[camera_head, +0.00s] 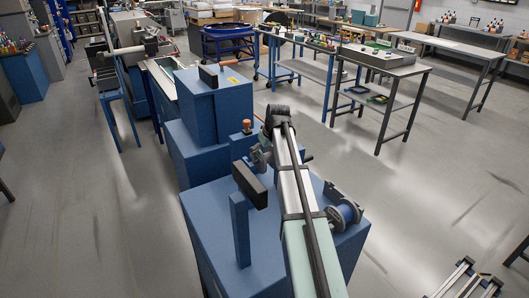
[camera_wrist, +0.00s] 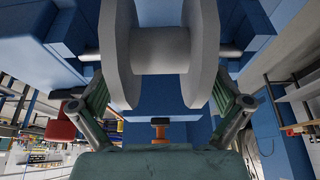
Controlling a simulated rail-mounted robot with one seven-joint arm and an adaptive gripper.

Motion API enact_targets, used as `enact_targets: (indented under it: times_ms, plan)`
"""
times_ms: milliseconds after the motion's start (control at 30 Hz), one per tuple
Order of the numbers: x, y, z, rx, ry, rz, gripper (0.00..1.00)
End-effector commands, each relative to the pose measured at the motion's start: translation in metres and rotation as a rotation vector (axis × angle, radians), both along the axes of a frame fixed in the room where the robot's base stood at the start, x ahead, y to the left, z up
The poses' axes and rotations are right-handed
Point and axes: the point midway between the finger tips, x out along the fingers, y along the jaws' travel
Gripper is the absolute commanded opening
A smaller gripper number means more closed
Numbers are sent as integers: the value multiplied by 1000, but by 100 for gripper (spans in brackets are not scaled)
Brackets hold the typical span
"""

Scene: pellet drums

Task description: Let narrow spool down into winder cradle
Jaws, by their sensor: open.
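A grey spool (camera_wrist: 160,50) with two broad flanges and a narrow hub fills the upper middle of the wrist view. Grey rod ends (camera_wrist: 229,52) stick out on both sides of it. My gripper (camera_wrist: 161,82) is open, with one green-linked finger beside each flange; whether a pad touches a flange is unclear. In the head view my gripper (camera_head: 262,157) is over the blue winder machine (camera_head: 205,240), and my arm hides most of this spool. I cannot clearly make out the cradle or how the spool rests in it.
An orange-topped knob (camera_head: 246,126) stands close to my gripper; it also shows in the wrist view (camera_wrist: 160,132). A dark block on a blue post (camera_head: 250,185) rises nearby. Another spool (camera_head: 345,213) is mounted right of my arm. Benches (camera_head: 385,62) stand beyond open floor.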

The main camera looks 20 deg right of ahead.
Motion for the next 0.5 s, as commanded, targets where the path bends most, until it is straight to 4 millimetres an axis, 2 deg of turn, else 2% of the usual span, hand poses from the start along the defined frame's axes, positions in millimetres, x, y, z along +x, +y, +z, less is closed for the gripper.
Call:
enact_targets:
  times_ms: [167, 267, 500]
  plan:
    - [-1, 0, 3, 0, 0, 0, 100]
    - [-5, -1, 11, -1, -1, 0, 100]
    - [-21, -3, 49, -1, -2, 0, 100]
